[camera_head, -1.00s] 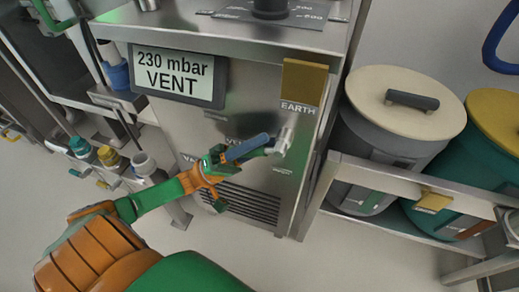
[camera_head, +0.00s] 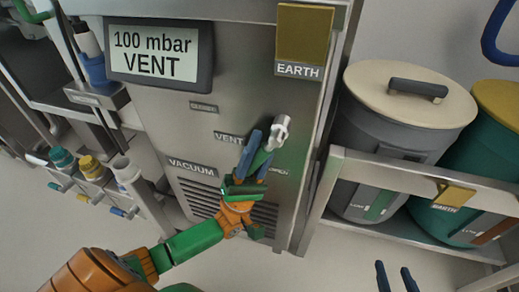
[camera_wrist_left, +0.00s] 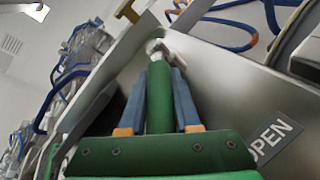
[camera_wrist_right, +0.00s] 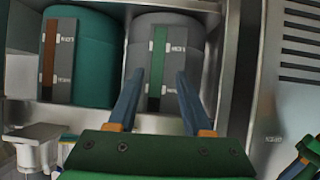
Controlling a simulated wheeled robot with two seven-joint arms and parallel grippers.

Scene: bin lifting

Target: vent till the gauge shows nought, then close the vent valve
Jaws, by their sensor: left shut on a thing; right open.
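The gauge (camera_head: 160,54) on the steel cabinet reads "100 mbar VENT". The vent valve has a silver hub (camera_head: 281,128) and a green lever, also seen in the left wrist view (camera_wrist_left: 158,98). The lever slants down and left from the hub, between the VENT label (camera_head: 230,138) and the OPEN label (camera_head: 278,171). My left gripper (camera_head: 260,150) is shut on the lever, one blue finger on each side. The fingers partly hide the lever in the head view. My right gripper (camera_head: 396,268) is open and empty, low in front of the bins; its fingers also show in the right wrist view (camera_wrist_right: 158,82).
A CLOSED label (camera_head: 203,107) and a VACUUM label (camera_head: 193,167) are on the cabinet front. A yellow EARTH plate (camera_head: 304,35) is at its upper right. A grey bin (camera_head: 385,125) and a teal bin (camera_head: 470,150) stand on a rack (camera_head: 400,172) to the right.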

